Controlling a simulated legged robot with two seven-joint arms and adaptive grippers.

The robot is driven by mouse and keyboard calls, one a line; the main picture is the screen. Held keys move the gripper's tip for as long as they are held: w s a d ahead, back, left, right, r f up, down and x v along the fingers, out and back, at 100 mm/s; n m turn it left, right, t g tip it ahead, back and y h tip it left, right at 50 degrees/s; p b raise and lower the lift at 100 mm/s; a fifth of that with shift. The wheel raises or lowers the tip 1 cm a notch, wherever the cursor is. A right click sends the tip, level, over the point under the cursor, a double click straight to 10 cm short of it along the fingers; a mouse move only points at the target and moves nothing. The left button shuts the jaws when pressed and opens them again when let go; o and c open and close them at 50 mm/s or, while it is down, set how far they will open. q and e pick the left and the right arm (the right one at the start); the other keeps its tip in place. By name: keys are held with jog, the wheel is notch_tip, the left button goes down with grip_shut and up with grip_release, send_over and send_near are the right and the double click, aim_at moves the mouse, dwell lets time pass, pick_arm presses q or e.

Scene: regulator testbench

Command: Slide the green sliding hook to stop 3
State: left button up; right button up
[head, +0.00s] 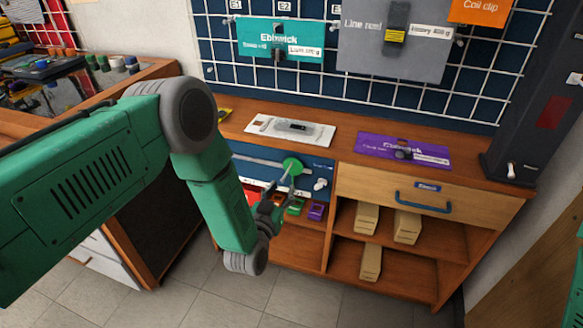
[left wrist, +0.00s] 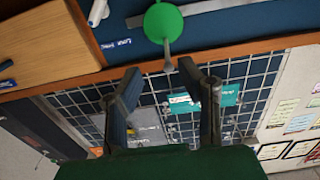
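The green sliding hook (head: 292,166) has a round green disc and a pale stem. It sits on a light horizontal rail (head: 258,161) on the blue panel (head: 320,170), towards the panel's right part. In the left wrist view the disc (left wrist: 164,21) is at the top, with its stem pointing down between my fingers. My left gripper (head: 279,193) is just in front of and below the hook in the head view. Its two fingers (left wrist: 161,70) are apart, with the stem's end near the gap between the tips, and no contact is visible. The stop markings are too small to read. My right gripper is out of view.
A white handle-like part (head: 320,184) is on the panel right of the hook. Below are colored bins (head: 316,210). A drawer with a blue handle (head: 424,200) is to the right. A white card (head: 290,130) and purple card (head: 402,151) lie on the bench top.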

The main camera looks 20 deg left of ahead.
pick_arm(q)
jog(key=s+p, duration=0.3)
jog(key=s, duration=0.5)
jog(key=shift+a, duration=0.15)
dwell(0.4)
jog(key=shift+p, duration=0.3)
jog(key=s, duration=0.7)
jog(key=shift+s, duration=0.2)
jog(key=shift+a+f, duration=0.1)
jog(key=shift+a, duration=0.05)
jog(key=w+b, duration=0.3)
jog(key=w, duration=0.4)
jog(key=w+b, duration=0.3)
jog(key=w, duration=0.4)
jog(key=w+b, duration=0.3)
jog(key=w, duration=0.4)
jog(key=shift+w+r, duration=0.25)
jog(key=shift+r, duration=0.05)
